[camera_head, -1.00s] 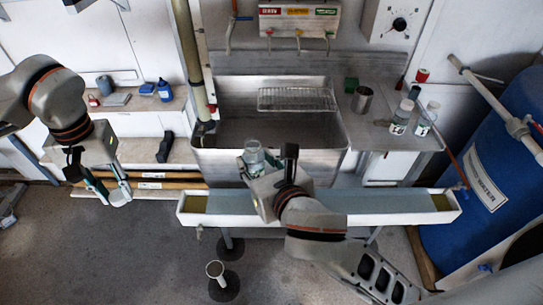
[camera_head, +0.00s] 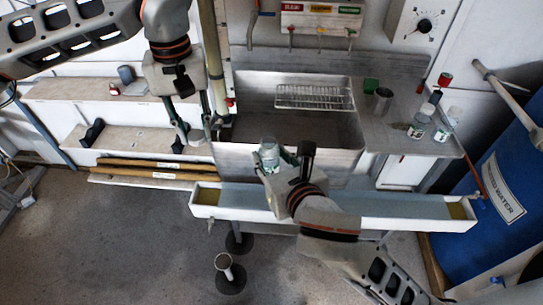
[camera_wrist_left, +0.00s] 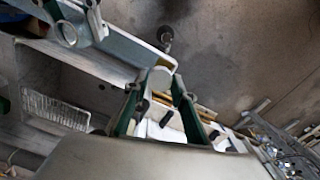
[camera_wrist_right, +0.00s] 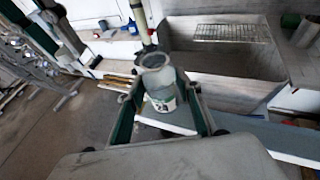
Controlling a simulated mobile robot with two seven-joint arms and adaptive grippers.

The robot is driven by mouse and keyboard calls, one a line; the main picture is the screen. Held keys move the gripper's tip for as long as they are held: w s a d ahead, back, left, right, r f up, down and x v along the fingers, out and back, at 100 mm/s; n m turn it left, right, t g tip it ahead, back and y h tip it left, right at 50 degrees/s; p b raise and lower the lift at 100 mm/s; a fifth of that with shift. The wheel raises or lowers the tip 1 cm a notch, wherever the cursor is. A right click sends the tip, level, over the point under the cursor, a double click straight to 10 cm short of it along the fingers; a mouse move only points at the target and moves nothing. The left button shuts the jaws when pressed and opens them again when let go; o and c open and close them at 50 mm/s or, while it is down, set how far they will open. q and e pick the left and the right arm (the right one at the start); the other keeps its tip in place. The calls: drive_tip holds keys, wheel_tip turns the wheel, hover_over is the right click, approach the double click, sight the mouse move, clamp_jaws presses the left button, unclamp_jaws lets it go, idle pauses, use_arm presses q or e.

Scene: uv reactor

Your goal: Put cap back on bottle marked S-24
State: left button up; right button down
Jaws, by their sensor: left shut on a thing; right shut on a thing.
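My right gripper (camera_head: 276,163) is shut on a clear, open-mouthed bottle (camera_head: 268,153), held upright above the trough. In the right wrist view the bottle (camera_wrist_right: 158,85) shows its open mouth and a label with dark print, too small to read surely. My left gripper (camera_head: 195,135) is shut on a pale round cap (camera_head: 195,137), up and left of the bottle and apart from it. The left wrist view shows the cap (camera_wrist_left: 160,78) between the fingertips and the bottle's open mouth (camera_wrist_left: 68,33) at upper left.
A steel sink (camera_head: 250,135) with a wire rack (camera_head: 312,97) lies behind the bottle. A long white trough (camera_head: 370,222) runs below it. Two other bottles (camera_head: 419,125) (camera_head: 447,124) and a metal cup (camera_head: 381,101) stand on the right counter. A blue drum (camera_head: 480,230) is at right.

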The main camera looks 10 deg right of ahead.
use_arm(q)
wheel_tip(320, 180, up, 7)
hover_over(269, 138)
drive_tip(key=shift+w+r+n, duration=0.1)
drive_tip(key=shift+r+n, duration=0.05)
drive_tip(key=shift+n, duration=0.25)
drive_tip(key=shift+f, duration=2)
drive_tip(key=shift+f, duration=0.9)
drive_tip(key=shift+f, duration=0.6)
